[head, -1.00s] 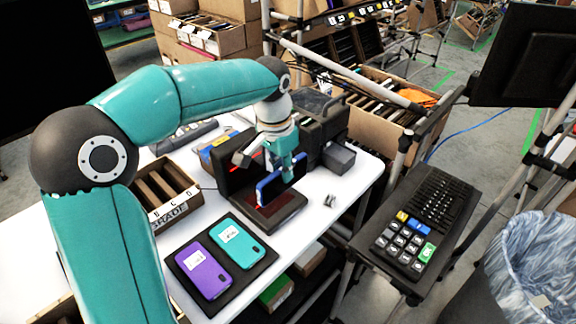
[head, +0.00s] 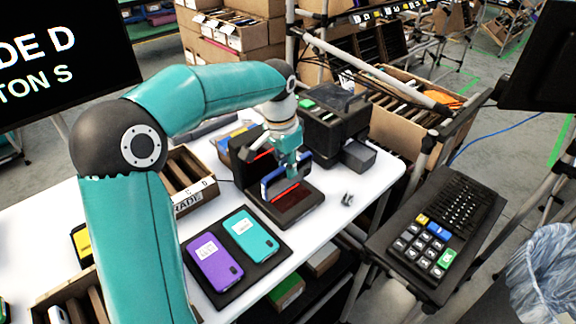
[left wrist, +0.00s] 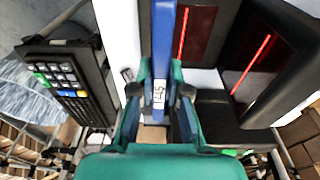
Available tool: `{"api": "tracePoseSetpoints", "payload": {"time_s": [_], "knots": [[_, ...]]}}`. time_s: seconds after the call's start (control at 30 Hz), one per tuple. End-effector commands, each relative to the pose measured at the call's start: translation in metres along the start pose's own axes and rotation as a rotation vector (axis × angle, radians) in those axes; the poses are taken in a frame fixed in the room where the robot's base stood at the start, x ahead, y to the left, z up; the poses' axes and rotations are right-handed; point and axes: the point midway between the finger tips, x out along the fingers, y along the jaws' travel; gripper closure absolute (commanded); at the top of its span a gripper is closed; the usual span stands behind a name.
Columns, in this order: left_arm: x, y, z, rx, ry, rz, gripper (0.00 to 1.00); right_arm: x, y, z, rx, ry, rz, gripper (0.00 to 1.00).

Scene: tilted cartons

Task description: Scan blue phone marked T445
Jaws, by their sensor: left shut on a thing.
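My left gripper (head: 287,166) is shut on the blue phone (head: 270,184), held on its edge over the black scanner (head: 298,207). In the left wrist view the phone (left wrist: 166,45) stands between the fingers (left wrist: 160,95), with a small white label ending in 45. The scanner shows red light lines beside it in the left wrist view (left wrist: 209,32). I cannot tell whether the phone touches the scanner base. My right gripper is not in view.
A purple phone (head: 215,262) and a teal phone (head: 251,237) lie on a dark mat. A divided carton (head: 182,180) stands left of the scanner. A keypad (head: 425,240) is at right. A screen (head: 50,55) shows partly cut-off text, "DE D" and "TON S".

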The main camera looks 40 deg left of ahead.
Motion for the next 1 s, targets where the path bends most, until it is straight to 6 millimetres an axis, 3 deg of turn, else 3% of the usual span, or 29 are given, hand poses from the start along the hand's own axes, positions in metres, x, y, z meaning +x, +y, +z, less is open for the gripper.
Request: {"api": "tracePoseSetpoints", "payload": {"time_s": [0.53,1.0], "knots": [[-0.048,0.000,-0.006,-0.001,0.002,-0.001,1.00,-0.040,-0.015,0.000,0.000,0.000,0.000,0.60],[-0.050,0.000,-0.006,-0.001,0.001,0.000,1.00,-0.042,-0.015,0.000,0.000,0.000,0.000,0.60]]}}
